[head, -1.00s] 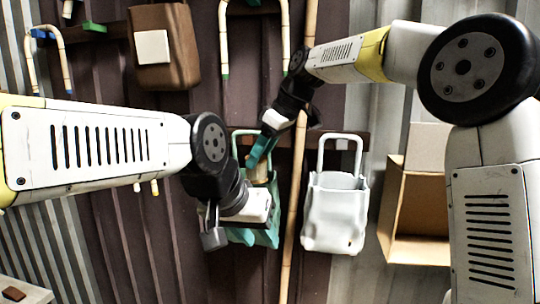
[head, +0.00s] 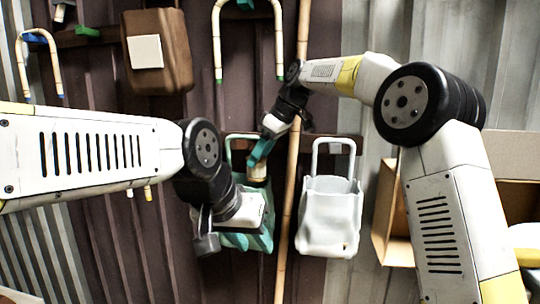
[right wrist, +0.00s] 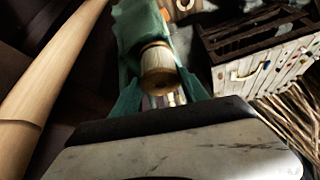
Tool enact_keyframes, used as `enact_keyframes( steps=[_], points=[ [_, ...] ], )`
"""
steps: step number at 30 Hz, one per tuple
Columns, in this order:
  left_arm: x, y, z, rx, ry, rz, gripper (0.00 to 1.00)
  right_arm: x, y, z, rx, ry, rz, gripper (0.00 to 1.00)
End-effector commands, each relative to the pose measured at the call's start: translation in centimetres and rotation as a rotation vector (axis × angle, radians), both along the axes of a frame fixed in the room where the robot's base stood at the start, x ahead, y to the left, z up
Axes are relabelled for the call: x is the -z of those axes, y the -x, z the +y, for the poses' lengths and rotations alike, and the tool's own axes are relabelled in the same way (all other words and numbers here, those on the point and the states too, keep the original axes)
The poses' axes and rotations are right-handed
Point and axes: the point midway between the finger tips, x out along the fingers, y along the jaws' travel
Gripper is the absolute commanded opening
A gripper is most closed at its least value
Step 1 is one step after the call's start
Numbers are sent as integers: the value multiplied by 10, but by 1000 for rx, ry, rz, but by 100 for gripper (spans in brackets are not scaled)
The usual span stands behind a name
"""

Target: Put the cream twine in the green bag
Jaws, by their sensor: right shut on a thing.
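The cream twine (head: 257,171) is a small spool between the teal fingers of my right gripper (head: 260,156). In the right wrist view the twine (right wrist: 158,68) sits between both fingertips of my right gripper (right wrist: 160,92). The green bag (head: 262,238) hangs on the wall by its handle. The twine is in front of the bag's upper opening in the head view; whether it is inside the rim I cannot tell. My left gripper (head: 207,238) is at the bag's lower left, covering part of it. Its fingers are partly hidden, so its grip is unclear.
A white bag (head: 330,220) hangs to the right, beyond an upright bamboo pole (head: 289,190). A brown container (head: 173,65) and bent canes (head: 217,40) are higher on the wall. A cardboard box (head: 388,215) is at the right. The right wrist view shows a slatted crate (right wrist: 262,55).

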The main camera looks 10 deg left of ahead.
Motion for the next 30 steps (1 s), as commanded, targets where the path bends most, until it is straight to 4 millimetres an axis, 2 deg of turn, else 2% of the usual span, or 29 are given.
enact_keyframes(
  steps=[7,8,11,23,30],
  points=[
    [0,0,0,0,0,0,36,0,0,0,0,0,0,10],
    [0,0,0,0,0,0,36,0,0,0,0,0,0,58],
    [0,0,0,0,0,0,36,0,0,0,0,0,0,78],
    [0,0,0,0,0,0,36,-2,0,-1,0,0,0,78],
    [0,0,0,0,0,0,36,-34,3,-18,1,-2,-4,78]
  ],
)
